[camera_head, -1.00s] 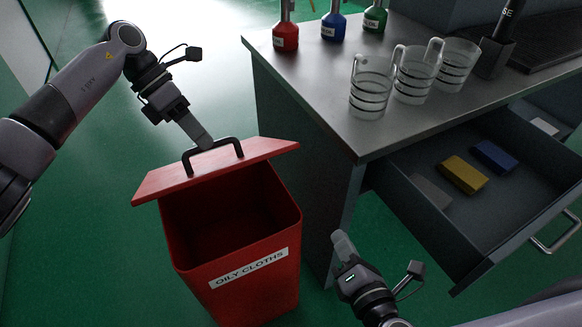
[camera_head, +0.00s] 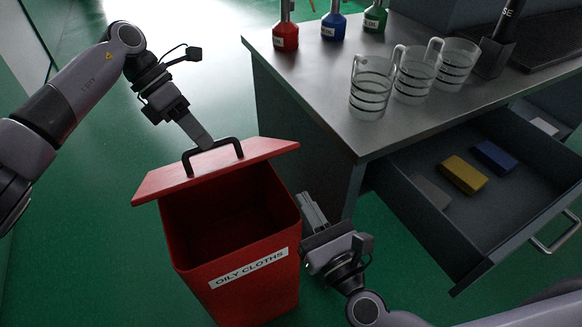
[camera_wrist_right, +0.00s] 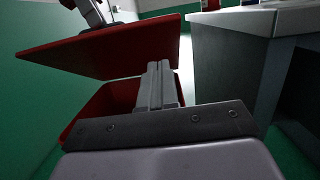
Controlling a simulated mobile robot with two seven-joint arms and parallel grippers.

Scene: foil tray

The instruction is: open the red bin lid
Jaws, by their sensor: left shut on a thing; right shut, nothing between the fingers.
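The red bin (camera_head: 238,250) stands on the floor with a white label reading "OILY CLOTHS". Its red lid (camera_head: 165,181) is raised and tilted at the back, with the dark inside of the bin showing below it. A black handle (camera_head: 238,146) is on top of the lid. My left gripper (camera_head: 205,142) is shut on the handle. My right gripper (camera_head: 313,210) is shut and empty, just right of the bin's rim. In the right wrist view its fingers (camera_wrist_right: 157,85) point toward the gap below the lid (camera_wrist_right: 110,50); whether they touch the bin is unclear.
A grey workbench (camera_head: 350,140) stands close right of the bin, with glass mugs (camera_head: 372,90) and colored bottles on top. Its open drawer (camera_head: 415,203) holds a yellow block (camera_head: 463,174) and a blue block (camera_head: 494,156). Green floor is free to the left.

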